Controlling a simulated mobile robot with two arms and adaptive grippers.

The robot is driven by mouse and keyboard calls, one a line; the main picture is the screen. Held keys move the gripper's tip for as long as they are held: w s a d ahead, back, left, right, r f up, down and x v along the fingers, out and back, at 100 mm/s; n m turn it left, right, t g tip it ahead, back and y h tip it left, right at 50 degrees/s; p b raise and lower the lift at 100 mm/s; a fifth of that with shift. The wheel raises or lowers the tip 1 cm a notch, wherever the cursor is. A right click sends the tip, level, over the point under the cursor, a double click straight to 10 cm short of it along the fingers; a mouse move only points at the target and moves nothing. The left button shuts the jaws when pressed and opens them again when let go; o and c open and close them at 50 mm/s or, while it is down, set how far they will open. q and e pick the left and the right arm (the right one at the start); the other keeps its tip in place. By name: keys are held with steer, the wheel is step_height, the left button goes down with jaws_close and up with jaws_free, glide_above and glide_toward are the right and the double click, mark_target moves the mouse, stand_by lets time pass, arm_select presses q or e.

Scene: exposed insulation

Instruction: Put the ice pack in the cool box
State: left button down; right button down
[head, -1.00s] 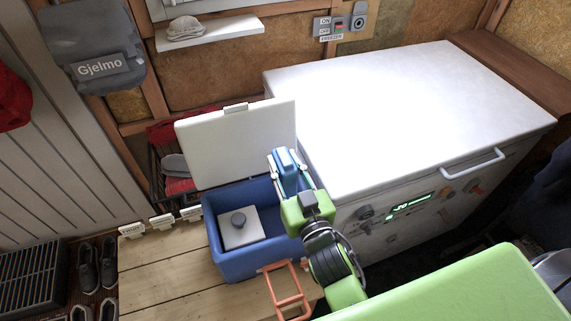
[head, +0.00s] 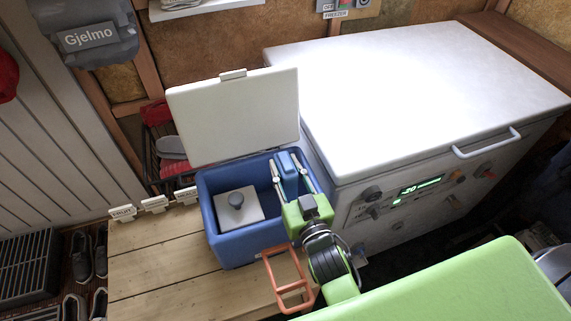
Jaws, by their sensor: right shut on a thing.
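The cool box (head: 228,248) is a blue open box on the wooden bench, with its white lid (head: 235,115) raised at the back. My right gripper (head: 290,168) is over the right part of the box opening. It is shut on the blue ice pack (head: 288,164), which stands upright between its two fingers. The pack's lower end is hidden by the gripper, so I cannot tell whether it touches the box floor. My left gripper is not in view.
A white chest freezer (head: 410,90) stands close on the right. An orange handle-like frame (head: 284,280) is at the box's front. The bench (head: 160,260) is clear to the left, with small label signs (head: 155,204) along its back edge.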

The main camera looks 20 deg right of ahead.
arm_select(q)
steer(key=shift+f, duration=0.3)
arm_select(e)
steer(key=shift+f, duration=0.35)
steer(key=c, duration=1.5)
jaws_free()
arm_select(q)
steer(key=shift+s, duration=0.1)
arm_select(e)
steer(key=shift+f, duration=0.15)
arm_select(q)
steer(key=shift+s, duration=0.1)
arm_select(e)
step_height(320, 180, up, 10)
steer(key=shift+r, duration=0.15)
